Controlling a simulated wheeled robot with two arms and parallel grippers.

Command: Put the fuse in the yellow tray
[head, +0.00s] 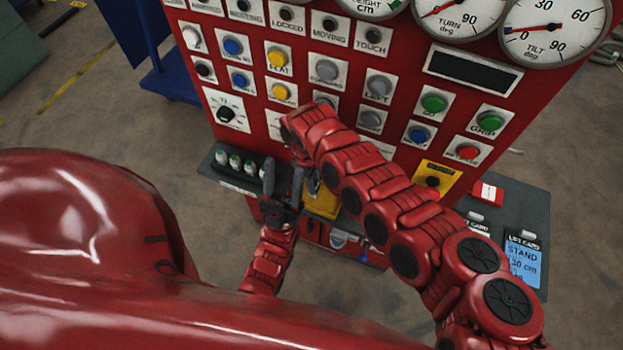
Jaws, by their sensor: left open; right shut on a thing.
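The yellow tray (324,207) sits at the foot of the red panel, partly covered by my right arm and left gripper. My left gripper (283,183) is open, its two dark fingers pointing up the picture beside the tray's left side. Nothing shows between them. My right arm reaches across from the right and bends down in front of the panel. My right gripper (313,184) is mostly hidden behind that arm, close above the tray. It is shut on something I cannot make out. Several white and green fuses (235,162) stand in a row on the dark ledge left of my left gripper.
The red panel (262,22) carries buttons, a knob (226,114), a dark display (474,70) and dials above. A dark shelf (537,200) at the right holds a blue card (522,262) reading "STAND 30 cm". A blue stand (172,80) is behind left. Floor is clear at left.

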